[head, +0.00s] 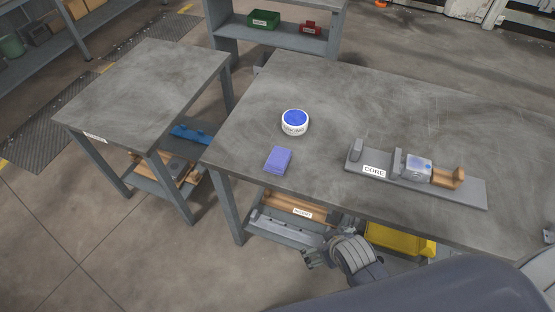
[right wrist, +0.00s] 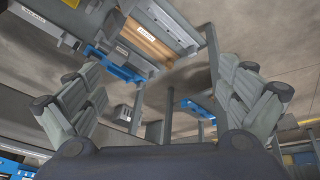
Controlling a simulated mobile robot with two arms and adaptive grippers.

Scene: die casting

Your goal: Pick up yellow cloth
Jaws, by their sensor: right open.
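No cloth that is clearly yellow shows. A folded blue-purple cloth (head: 278,160) lies flat on the large grey table (head: 330,95), near its left front edge. A yellow object (head: 402,241), which looks like a bin, is under the table's front edge, partly hidden by my right arm. My right gripper (head: 312,258) is in front of the table, below the tabletop and apart from the cloth. In the right wrist view my right gripper (right wrist: 158,82) is open with nothing between its fingers. My left gripper is not in view.
A round white tub with a blue top (head: 294,122) stands behind the cloth. A fixture labelled CORE (head: 415,175) sits to the right. A bare smaller table (head: 145,90) stands at left. The big table's front edge lies between gripper and cloth.

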